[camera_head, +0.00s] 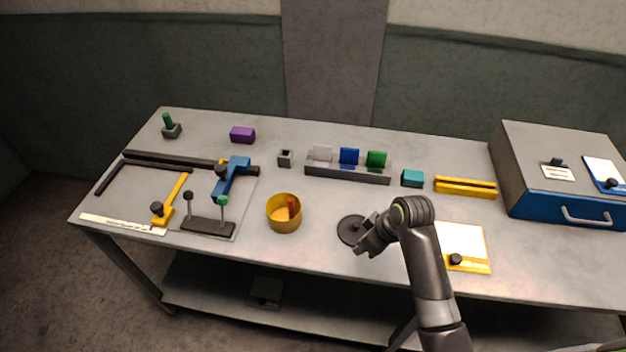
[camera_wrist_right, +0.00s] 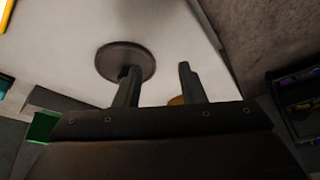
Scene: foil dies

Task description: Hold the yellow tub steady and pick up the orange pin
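The yellow tub (camera_head: 283,218) stands upright near the front middle of the table. The orange pin (camera_head: 292,206) is inside it, with its top showing near the right side; its lower end is hidden by the tub's wall. My right gripper (camera_head: 368,240) is to the right of the tub, apart from it, beside a dark round disc. In the right wrist view its two fingers (camera_wrist_right: 160,88) are spread with nothing between them in their grip. A small bit of the yellow tub (camera_wrist_right: 177,100) shows beyond them. My left gripper is in neither view.
The dark disc (camera_head: 351,230) lies between tub and right gripper. Left of the tub is a black stand with knobbed posts (camera_head: 207,226). Behind is a rack with coloured plates (camera_head: 347,172). A white pad (camera_head: 467,240) lies right of my arm. The table just before the tub is clear.

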